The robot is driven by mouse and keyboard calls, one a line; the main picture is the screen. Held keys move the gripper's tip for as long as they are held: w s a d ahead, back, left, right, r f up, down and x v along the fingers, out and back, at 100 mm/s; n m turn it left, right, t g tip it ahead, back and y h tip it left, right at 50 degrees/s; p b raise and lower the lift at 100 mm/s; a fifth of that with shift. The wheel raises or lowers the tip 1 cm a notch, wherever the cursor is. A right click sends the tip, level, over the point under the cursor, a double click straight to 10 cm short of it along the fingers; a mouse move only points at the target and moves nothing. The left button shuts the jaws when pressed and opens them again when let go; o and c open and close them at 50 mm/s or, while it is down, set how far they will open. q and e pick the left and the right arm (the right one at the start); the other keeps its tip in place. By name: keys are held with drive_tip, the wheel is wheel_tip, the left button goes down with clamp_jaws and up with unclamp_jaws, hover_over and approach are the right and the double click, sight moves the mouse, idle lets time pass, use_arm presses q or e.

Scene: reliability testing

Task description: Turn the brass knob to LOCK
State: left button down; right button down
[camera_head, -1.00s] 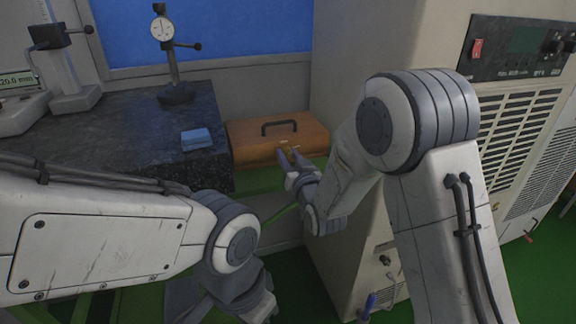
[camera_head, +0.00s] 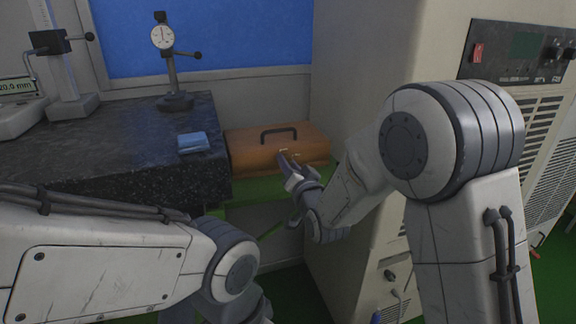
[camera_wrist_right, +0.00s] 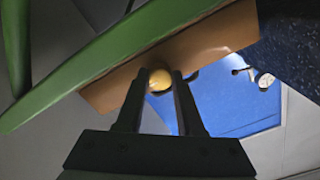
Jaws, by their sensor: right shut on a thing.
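The wooden case (camera_head: 250,150) with a dark handle on its lid stands beside the dark granite slab. The round brass knob (camera_wrist_right: 160,80) shows in the right wrist view, between the two fingertips, in front of the case's brown face. My right gripper (camera_head: 284,158) is shut on the knob at the front of the case; it also shows in the right wrist view (camera_wrist_right: 161,84). Any LOCK marking is hidden or too small to read. My left arm comes in at the lower left; its gripper's fingers are out of the head view.
The granite slab (camera_head: 100,160) carries a small blue block (camera_head: 193,142), a dial gauge on a stand (camera_head: 165,60) and a height gauge (camera_head: 65,70). A beige cabinet (camera_head: 370,60) stands close on the right, beside my right arm. A green frame bar (camera_wrist_right: 100,60) runs near the case.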

drive_tip(key=c, duration=0.5)
unclamp_jaws()
drive_tip(key=shift+s, duration=0.1)
drive_tip(key=b+v, duration=0.2)
drive_tip(key=v, duration=0.8)
drive_tip(key=shift+s+d, duration=0.1)
drive_tip(key=shift+s, duration=0.05)
